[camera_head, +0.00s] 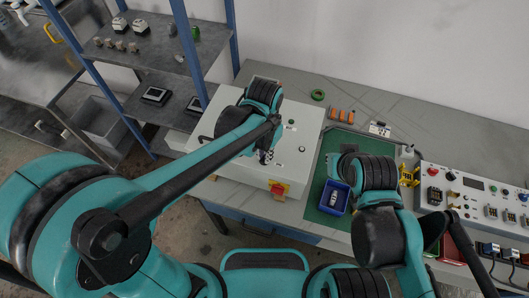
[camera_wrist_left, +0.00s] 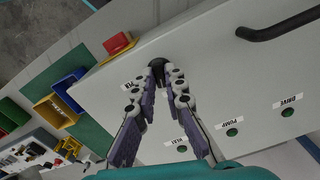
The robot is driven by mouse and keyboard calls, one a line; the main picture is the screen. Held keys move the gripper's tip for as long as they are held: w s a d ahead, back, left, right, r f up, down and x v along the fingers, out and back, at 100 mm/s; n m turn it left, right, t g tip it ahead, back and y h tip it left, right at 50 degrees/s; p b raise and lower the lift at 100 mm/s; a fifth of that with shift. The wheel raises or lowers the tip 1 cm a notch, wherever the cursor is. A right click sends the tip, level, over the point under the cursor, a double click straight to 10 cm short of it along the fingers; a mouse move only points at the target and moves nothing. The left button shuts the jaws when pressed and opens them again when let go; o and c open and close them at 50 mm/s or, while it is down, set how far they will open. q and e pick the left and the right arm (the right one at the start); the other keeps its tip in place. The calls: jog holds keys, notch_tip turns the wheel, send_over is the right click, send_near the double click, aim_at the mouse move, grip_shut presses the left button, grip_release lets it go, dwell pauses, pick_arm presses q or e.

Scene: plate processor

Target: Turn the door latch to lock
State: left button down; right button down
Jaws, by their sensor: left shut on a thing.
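The plate processor is a large white box (camera_head: 232,165) on the bench, with a white panel (camera_wrist_left: 220,70) in the left wrist view. My left gripper (camera_head: 265,157) is at this panel. In the left wrist view its two fingers (camera_wrist_left: 165,72) converge on a small black latch knob (camera_wrist_left: 157,68) and are shut on it. The fingers hide part of the knob, and its exact turn angle cannot be told. In the head view the gripper covers the knob.
A red knob on a yellow base (camera_head: 278,188) sits at the box's front edge; it also shows in the left wrist view (camera_wrist_left: 117,43). A black handle (camera_wrist_left: 281,27) and green buttons (camera_wrist_left: 232,132) are on the panel. A blue bin (camera_head: 333,197) stands on the green mat (camera_head: 318,208).

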pick_arm(q)
jog(key=shift+n, duration=1.4)
jog(key=c, duration=1.6)
grip_release()
notch_tip(320, 180, up, 12)
jog(key=shift+a, duration=0.1)
